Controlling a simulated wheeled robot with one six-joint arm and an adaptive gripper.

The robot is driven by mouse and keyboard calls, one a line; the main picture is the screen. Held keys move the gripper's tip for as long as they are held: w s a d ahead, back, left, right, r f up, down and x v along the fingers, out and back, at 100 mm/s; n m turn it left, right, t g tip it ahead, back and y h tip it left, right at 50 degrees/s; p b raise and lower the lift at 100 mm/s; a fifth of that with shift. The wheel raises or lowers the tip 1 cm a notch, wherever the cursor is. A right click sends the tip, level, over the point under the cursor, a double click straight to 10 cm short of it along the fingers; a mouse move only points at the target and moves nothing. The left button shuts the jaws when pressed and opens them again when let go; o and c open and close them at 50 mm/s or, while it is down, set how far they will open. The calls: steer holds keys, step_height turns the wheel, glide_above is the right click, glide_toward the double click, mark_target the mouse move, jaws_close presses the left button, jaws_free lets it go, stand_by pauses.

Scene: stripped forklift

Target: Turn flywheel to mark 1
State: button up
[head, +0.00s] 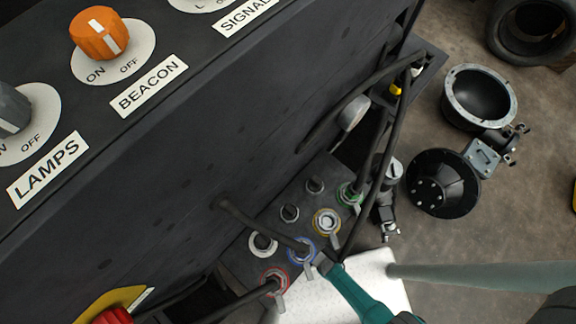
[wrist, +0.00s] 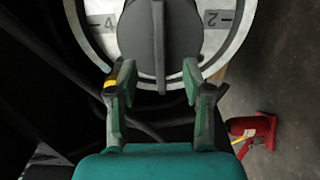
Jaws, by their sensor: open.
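In the wrist view, a round pale-grey dial plate (wrist: 82,28) shows the marks 4 on its left and 2 on its right. A dark wheel or knob with a raised upright bar (wrist: 158,35) covers its middle. The bar stands vertical, and its upper end is cut off by the frame. Mark 1 is not in view. My gripper (wrist: 157,80) is open, its two green-padded fingers apart at the lower edge of the dial, one on each side of the bar's lower end. Contact with it cannot be made out. I cannot clearly identify the flywheel in the head view.
A dark panel carries an orange BEACON knob (head: 98,33) and a grey LAMPS knob (head: 14,110). Below it are several ringed terminals (head: 326,222) and cables. Loose round parts (head: 443,183) lie on the floor at right. A red jack-like object (wrist: 255,128) shows in the wrist view.

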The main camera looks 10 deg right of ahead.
steer(key=shift+x, duration=3.5)
steer(key=shift+r, duration=0.1)
steer(key=c, duration=0.8)
steer(key=shift+w+a, duration=0.1)
jaws_close()
